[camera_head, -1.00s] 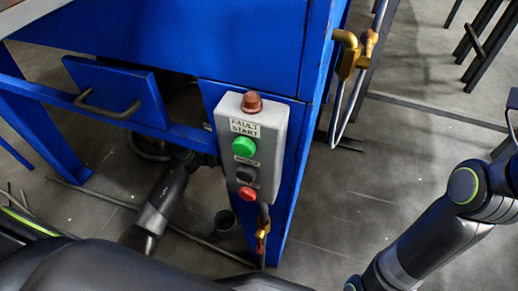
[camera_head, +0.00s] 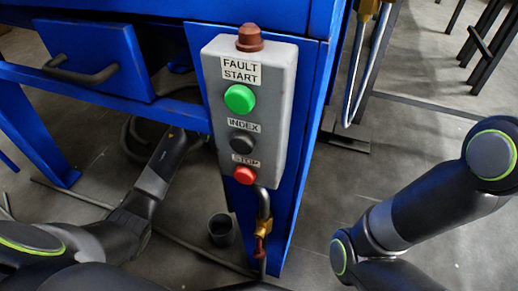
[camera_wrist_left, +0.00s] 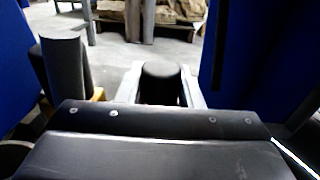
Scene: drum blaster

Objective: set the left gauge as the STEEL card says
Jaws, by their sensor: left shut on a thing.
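Neither the left gauge nor the STEEL card shows in any view. In the left wrist view, my left gripper (camera_wrist_left: 161,84) has its pale fingers on both sides of a black round-topped knob (camera_wrist_left: 162,70) and is shut on it. What the knob belongs to is hidden behind the gripper body. In the head view my left arm reaches under the blue machine (camera_head: 165,30), and its gripper is hidden there. My right arm is at the right of the head view; its gripper is not in view.
A grey control box (camera_head: 264,80) on the blue post carries a green FAULT START button (camera_head: 239,98), a black INDEX button (camera_head: 242,144) and a red STOP button (camera_head: 244,175). A dark cylinder (camera_wrist_left: 65,68) stands beside my left gripper.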

